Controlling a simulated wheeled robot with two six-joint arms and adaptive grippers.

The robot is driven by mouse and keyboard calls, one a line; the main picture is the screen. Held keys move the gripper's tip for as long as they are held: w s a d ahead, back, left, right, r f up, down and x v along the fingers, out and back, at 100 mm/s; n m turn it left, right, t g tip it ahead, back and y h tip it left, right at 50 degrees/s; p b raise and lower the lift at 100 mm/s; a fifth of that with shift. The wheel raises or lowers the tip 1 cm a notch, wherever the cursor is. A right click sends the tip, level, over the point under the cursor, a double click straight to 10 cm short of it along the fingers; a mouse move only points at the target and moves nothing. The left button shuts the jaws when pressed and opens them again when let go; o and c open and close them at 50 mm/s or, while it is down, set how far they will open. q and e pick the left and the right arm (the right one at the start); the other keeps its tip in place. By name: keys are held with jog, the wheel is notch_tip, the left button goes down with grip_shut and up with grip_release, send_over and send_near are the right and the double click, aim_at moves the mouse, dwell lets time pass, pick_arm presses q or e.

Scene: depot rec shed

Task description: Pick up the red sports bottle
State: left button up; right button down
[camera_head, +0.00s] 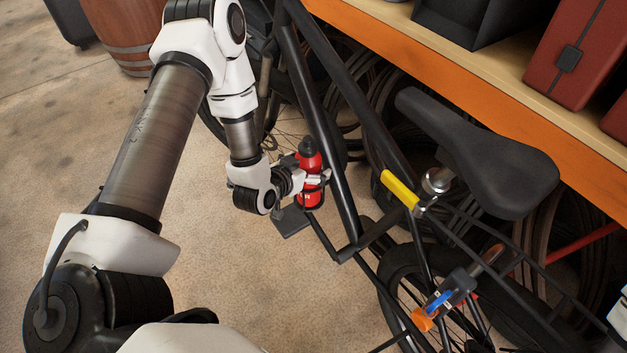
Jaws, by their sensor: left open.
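The red sports bottle (309,172) has a black cap and stands upright against the bicycle's dark frame, near the middle of the view. My left gripper (318,181) is at the bottle, with its light fingers beside the bottle's body. The gripper is open. Part of the bottle's left side is hidden behind the gripper. Whether the fingers touch the bottle I cannot tell. My right gripper does not show.
A bicycle with a black saddle (484,152) and dark tubes fills the middle and right. An orange-edged shelf (480,85) holds a red case (578,52) at upper right. A wooden barrel (128,30) stands at upper left. Floor at lower middle is clear.

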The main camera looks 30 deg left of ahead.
pick_arm(q)
jog(key=shift+s+r, duration=0.2)
jog(key=shift+r, duration=0.05)
jog(key=c, duration=0.4)
jog(key=shift+w+f, duration=0.15)
jog(key=shift+f, duration=0.05)
jog(key=c, duration=1.2)
grip_shut()
jog(key=shift+r, duration=0.1)
